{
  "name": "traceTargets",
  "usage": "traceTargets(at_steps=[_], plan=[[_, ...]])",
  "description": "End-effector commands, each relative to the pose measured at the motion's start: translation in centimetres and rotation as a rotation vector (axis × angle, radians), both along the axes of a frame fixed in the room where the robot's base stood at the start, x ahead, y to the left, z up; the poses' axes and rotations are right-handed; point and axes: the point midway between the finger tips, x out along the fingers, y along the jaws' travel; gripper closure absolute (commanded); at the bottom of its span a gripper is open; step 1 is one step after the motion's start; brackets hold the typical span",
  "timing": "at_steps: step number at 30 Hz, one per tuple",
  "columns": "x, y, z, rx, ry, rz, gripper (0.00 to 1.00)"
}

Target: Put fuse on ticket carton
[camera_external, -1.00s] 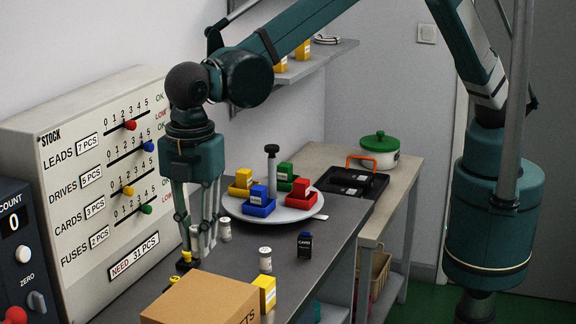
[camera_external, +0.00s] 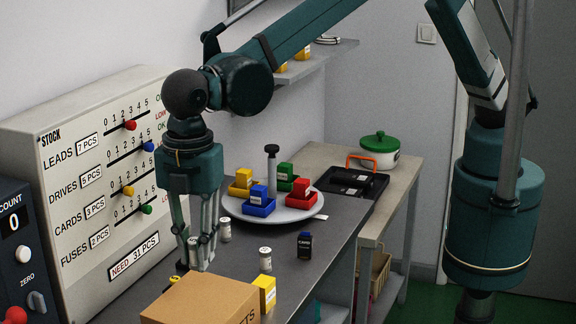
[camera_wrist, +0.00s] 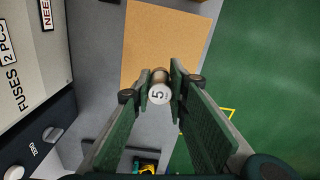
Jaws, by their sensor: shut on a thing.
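My gripper (camera_external: 200,264) points down over the dark bench, just behind the ticket carton, with its fingers close together. In the wrist view my gripper (camera_wrist: 160,90) is shut on a fuse (camera_wrist: 159,93), a small cylinder with a pale end marked "5". In the external view the fingers largely hide this fuse, and I cannot tell whether it touches the bench. The ticket carton (camera_external: 205,299) is a plain brown box in the foreground with "TS" visible on its side. Its bare tan top (camera_wrist: 165,45) lies ahead of the fingers in the wrist view.
Two pale-capped cylinders (camera_external: 225,229) (camera_external: 265,259) stand right of my gripper. A yellow box (camera_external: 264,293) touches or nearly touches the carton, and a dark bottle (camera_external: 304,245) stands farther right. The stock panel (camera_external: 100,180) rises at left. A round tray (camera_external: 300,213) holds coloured bins.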

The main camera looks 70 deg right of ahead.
Motion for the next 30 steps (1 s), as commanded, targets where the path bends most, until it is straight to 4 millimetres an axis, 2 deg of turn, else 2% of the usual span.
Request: traceTargets(at_steps=[3,7,21,30], plan=[[0.0,0.0,-1.7,0.0,0.0,0.0,0.95],[0.0,0.0,-3.0,0.0,0.0,0.0,0.95],[0.0,0.0,-3.8,0.0,0.0,0.0,0.95],[0.0,0.0,-6.6,0.0,0.0,0.0,0.95]])
